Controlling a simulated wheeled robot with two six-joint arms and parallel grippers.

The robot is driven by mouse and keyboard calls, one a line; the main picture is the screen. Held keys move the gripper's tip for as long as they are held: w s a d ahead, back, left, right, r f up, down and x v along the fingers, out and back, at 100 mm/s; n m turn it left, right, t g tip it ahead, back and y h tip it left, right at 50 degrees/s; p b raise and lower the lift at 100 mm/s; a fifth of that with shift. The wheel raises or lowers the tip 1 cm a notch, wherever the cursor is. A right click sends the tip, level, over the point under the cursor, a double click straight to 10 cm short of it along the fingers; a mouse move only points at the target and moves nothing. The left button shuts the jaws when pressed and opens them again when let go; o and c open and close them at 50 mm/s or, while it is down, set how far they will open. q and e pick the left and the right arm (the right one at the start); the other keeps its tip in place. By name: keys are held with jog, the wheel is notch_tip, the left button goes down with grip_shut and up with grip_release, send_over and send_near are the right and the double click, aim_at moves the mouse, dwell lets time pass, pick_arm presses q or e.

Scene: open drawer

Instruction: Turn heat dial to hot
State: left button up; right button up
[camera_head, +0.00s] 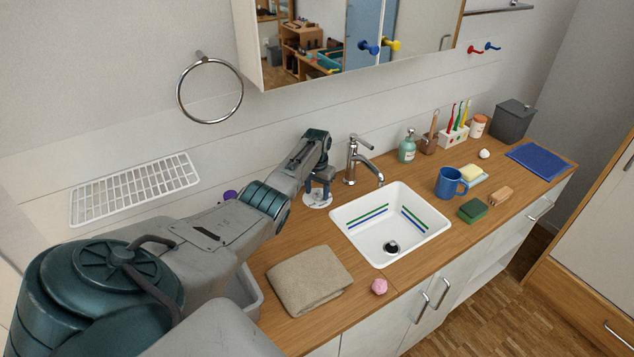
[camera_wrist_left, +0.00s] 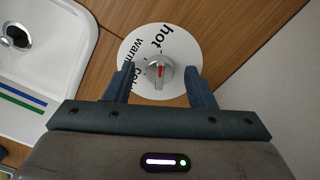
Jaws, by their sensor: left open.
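The heat dial is a grey knob (camera_wrist_left: 159,75) with a red pointer line, on a round white plate (camera_wrist_left: 180,48) marked "hot", "warm" and "cold" in black. In the left wrist view the words run along the plate's left side, with "hot" nearest the top. The red line points roughly up the picture. My left gripper (camera_wrist_left: 160,88) is open, with one finger on each side of the knob; I cannot tell whether they touch it. In the head view the left gripper (camera_head: 319,190) is over the white plate (camera_head: 318,203) and hides the knob. My right gripper is not in view.
The sink (camera_head: 390,225) and faucet (camera_head: 360,160) are right of the dial. A folded beige towel (camera_head: 310,280) and a pink ball (camera_head: 379,287) lie on the wooden counter in front. A blue mug (camera_head: 447,183) and green sponge (camera_head: 472,210) stand farther right.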

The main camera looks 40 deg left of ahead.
aim_at(317, 193)
pick_arm(q)
notch_tip(317, 193, up, 11)
jog(key=b, duration=0.2)
jog(key=shift+f, duration=0.15)
dwell(0.6)
